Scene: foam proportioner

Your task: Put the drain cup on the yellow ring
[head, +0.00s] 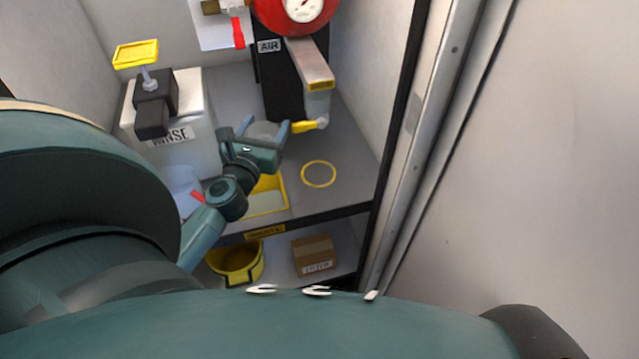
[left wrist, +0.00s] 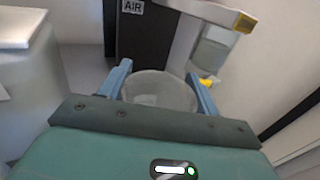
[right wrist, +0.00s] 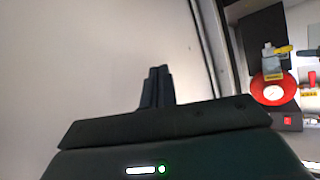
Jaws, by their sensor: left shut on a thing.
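The drain cup (left wrist: 158,90) is a clear, round cup between the blue fingers of my left gripper (left wrist: 160,82), which is shut on it. In the head view the left gripper (head: 264,128) holds the cup (head: 263,131) above the grey shelf, up and left of the yellow ring. The yellow ring (head: 318,174) is a thin circle on the grey shelf, with nothing on it. My right gripper (right wrist: 157,87) shows in the right wrist view with its dark fingers together and nothing between them.
A yellow-tipped spout valve (head: 309,126) hangs under the AIR unit (head: 277,85), close to the cup's right. A yellow-framed square (head: 265,198) lies left of the ring. The RINSE tank (head: 185,110) stands left. A yellow bucket (head: 236,262) and carton (head: 314,255) sit on the lower shelf.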

